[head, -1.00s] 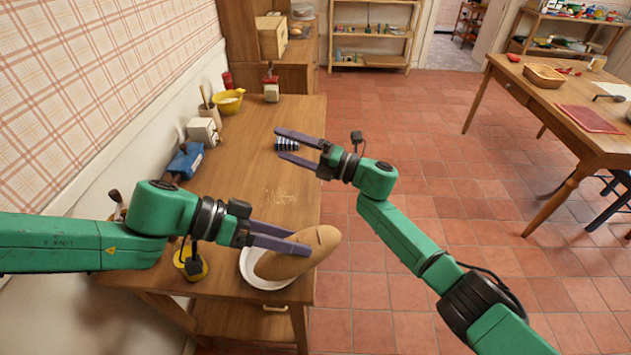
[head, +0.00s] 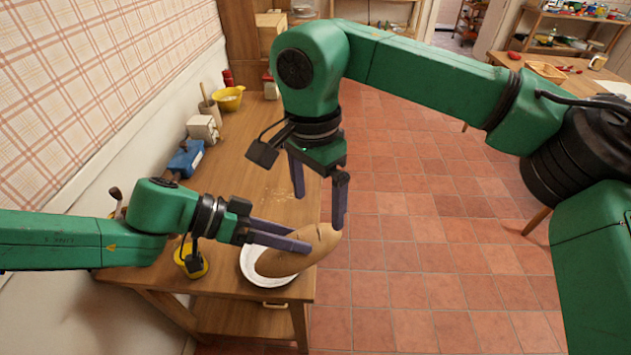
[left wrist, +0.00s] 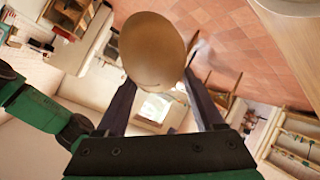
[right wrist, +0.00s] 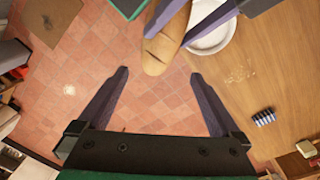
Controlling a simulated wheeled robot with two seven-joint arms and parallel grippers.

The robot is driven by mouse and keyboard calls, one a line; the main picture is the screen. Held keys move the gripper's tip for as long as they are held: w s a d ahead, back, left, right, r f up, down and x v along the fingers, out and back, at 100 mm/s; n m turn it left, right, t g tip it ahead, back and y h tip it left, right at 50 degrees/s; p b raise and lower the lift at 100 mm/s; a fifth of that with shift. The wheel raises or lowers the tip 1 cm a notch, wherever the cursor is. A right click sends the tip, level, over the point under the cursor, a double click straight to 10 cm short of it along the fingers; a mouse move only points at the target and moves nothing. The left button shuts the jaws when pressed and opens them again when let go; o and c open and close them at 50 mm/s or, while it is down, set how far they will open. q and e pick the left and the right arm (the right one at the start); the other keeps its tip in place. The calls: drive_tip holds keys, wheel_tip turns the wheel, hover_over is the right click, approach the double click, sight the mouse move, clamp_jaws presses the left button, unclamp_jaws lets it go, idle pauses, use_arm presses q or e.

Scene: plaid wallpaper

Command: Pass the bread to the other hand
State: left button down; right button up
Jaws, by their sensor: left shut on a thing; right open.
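The bread (head: 289,259) is a brown loaf with slashes on top. My left gripper (head: 308,242) is shut on the bread and holds it above a white plate (head: 249,270) at the near end of the wooden table. In the left wrist view the bread (left wrist: 150,48) shows end-on between the fingers. My right gripper (head: 318,205) is open and points down, just above the bread's upper end. In the right wrist view the bread (right wrist: 163,48) lies ahead of the open, empty fingers (right wrist: 158,75), toward the top.
The wooden table (head: 262,130) runs along the wall. A yellow bowl (head: 228,98), a blue object (head: 186,158) and a yellow cup (head: 203,262) stand at its left side. A striped item (right wrist: 264,117) lies on the tabletop. Open tiled floor (head: 420,230) lies to the right.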

sight(318, 228)
drive_tip(key=f, duration=0.8)
drive_tip(key=shift+s+d+f, duration=0.15)
drive_tip(key=shift+s+f, duration=0.05)
drive_tip(key=c, duration=1.4)
use_arm(q)
unclamp_jaws()
use_arm(e)
clamp_jaws()
use_arm(q)
drive_tip(key=shift+r, duration=0.1)
